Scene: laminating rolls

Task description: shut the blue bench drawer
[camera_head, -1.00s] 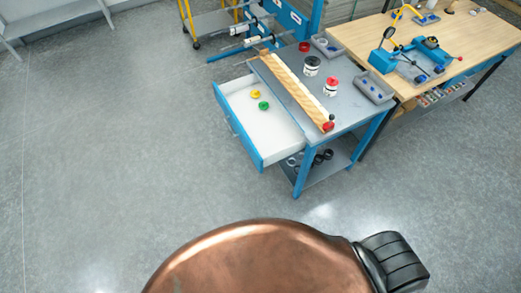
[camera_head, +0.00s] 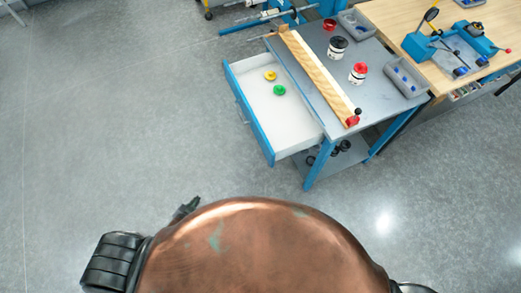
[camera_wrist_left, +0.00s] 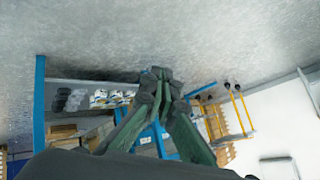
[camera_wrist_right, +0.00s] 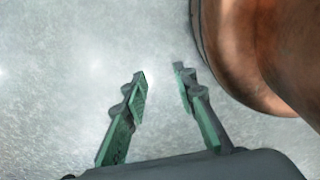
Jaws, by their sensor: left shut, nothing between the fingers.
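The blue bench drawer (camera_head: 247,112) stands pulled out to the left of the blue-framed bench (camera_head: 377,72), with a blue front and a white inside. A yellow round piece (camera_head: 270,75) and a green one (camera_head: 279,90) lie in it. The dark tip of my left gripper (camera_head: 186,207) shows low in the head view, well below the drawer and apart from it. In the left wrist view my left gripper (camera_wrist_left: 162,76) is shut and empty. My right gripper (camera_wrist_right: 160,77) is open and empty over bare floor in the right wrist view; the head view does not show it.
A wooden bar (camera_head: 318,73) with a red end lies along the bench top near the drawer. Small rolls (camera_head: 338,47) and grey trays (camera_head: 407,76) stand behind it. A wooden table (camera_head: 420,20) adjoins at right. The floor (camera_head: 120,110) left of the drawer is clear.

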